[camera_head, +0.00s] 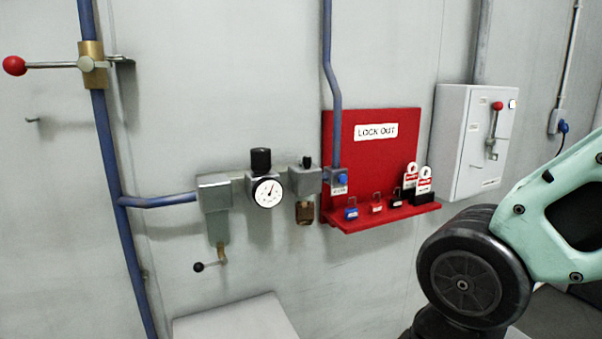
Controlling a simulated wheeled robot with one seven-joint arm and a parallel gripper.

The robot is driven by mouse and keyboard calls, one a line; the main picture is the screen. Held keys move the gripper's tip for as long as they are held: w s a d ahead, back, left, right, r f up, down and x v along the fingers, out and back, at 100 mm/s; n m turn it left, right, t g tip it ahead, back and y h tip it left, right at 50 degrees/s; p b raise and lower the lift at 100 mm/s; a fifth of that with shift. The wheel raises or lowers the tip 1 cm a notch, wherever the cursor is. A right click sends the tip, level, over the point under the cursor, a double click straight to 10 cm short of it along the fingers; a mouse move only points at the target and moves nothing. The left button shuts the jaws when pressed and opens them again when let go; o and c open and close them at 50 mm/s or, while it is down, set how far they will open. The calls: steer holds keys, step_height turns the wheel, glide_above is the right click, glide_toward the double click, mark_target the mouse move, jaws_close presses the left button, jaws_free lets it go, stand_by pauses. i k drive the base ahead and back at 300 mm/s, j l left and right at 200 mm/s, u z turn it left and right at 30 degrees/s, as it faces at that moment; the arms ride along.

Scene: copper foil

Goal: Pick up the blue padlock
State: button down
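The blue padlock (351,213) stands on the shelf of the red lock-out board (348,172), at the shelf's left end. A red padlock (377,206) stands to its right, then a black padlock (396,200). My gripper is not in view. A pale green link of my arm and a dark joint show at the lower right, apart from the padlock.
Red-and-white tags (411,177) stand at the shelf's right end. Left of the board are a pressure gauge (267,193), valves and blue pipes. A grey switch box (471,140) with a red-knobbed lever is to the right. A pale surface (236,320) lies below.

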mark_target(352, 213)
steer(key=i+z, duration=0.5)
steer(key=i+j+z, duration=0.1)
steer(key=i+z, duration=0.35)
steer(key=k, duration=0.1)
